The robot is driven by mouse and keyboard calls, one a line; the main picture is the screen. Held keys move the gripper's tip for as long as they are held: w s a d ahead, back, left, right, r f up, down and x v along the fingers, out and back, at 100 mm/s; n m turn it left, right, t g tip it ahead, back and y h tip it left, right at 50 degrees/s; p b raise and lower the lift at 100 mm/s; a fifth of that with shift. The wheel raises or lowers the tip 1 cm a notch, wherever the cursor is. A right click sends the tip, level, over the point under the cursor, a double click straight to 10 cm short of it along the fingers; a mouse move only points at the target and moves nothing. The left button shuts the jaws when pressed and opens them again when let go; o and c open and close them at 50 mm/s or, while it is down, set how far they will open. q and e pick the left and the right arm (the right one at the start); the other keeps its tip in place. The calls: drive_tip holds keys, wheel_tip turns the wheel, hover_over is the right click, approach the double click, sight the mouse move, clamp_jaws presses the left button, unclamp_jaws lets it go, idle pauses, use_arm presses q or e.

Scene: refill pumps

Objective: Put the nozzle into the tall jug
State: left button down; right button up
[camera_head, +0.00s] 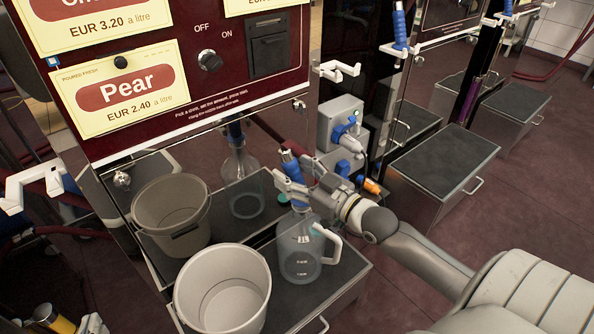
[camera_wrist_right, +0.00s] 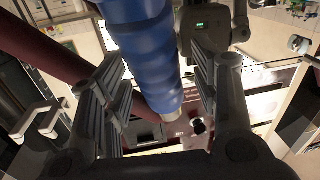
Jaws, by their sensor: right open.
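The nozzle (camera_head: 291,168) has a blue grip and stands almost upright over the mouth of the tall jug (camera_head: 300,262). Its lower end meets the jug's neck and seems to be inside it, though my fingers partly hide this. The jug is clear, with a white handle on its right, and stands on a dark platform. My right gripper (camera_head: 287,186) is open around the nozzle. In the right wrist view the blue grip (camera_wrist_right: 143,50) runs between my spread fingers (camera_wrist_right: 160,105). My left gripper (camera_head: 95,323) shows only partly at the bottom left, and its jaws are unclear.
A white bucket (camera_head: 222,292) stands left of the jug on the same platform (camera_head: 335,285). The shiny pump front behind mirrors the bucket and jug. A white hook (camera_head: 338,71) sticks out above.

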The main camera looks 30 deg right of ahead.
drive_tip(key=v, duration=1.2)
drive_tip(key=shift+d+r, duration=0.1)
